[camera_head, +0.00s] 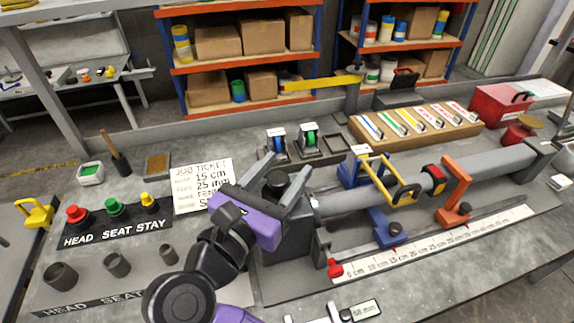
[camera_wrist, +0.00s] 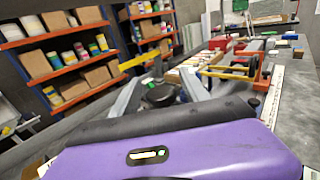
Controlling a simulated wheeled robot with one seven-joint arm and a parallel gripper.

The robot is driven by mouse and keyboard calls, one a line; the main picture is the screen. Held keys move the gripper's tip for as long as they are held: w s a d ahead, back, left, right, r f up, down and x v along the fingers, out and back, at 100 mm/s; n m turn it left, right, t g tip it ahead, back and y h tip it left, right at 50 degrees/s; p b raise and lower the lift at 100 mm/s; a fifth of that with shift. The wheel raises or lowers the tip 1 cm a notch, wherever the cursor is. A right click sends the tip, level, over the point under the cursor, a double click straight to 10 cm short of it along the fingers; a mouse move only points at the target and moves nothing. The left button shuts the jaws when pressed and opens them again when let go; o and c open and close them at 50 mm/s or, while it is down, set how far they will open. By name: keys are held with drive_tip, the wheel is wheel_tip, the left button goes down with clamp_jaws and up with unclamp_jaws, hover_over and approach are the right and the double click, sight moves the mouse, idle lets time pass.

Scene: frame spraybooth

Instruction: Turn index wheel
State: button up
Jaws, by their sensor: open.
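A black round knob (camera_head: 277,181), which looks like the index wheel, stands on top of a dark block (camera_head: 288,246) at the left end of a grey tube fixture. My gripper (camera_head: 289,163) is open, with one grey finger on each side of the knob. In the wrist view the black knob (camera_wrist: 160,93) sits between the two spread fingers of my gripper (camera_wrist: 161,77). I cannot tell whether either finger touches it. My purple gripper body hides part of the block.
The grey tube (camera_head: 350,198) runs right, with a yellow handle (camera_head: 403,193) and orange bracket (camera_head: 455,193). A ruler (camera_head: 430,243) lies in front. A job ticket (camera_head: 203,183) and a HEAD SEAT STAY rack (camera_head: 115,228) are left. Tape dispensers (camera_head: 309,141) stand behind.

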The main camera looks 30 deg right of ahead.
drive_tip(key=shift+w+d, duration=0.3)
drive_tip(key=shift+d, duration=0.3)
clamp_jaws()
drive_tip(key=shift+r+n+t+p, duration=0.15)
drive_tip(key=shift+n+t+p, duration=0.2)
drive_tip(key=shift+p, duration=0.5)
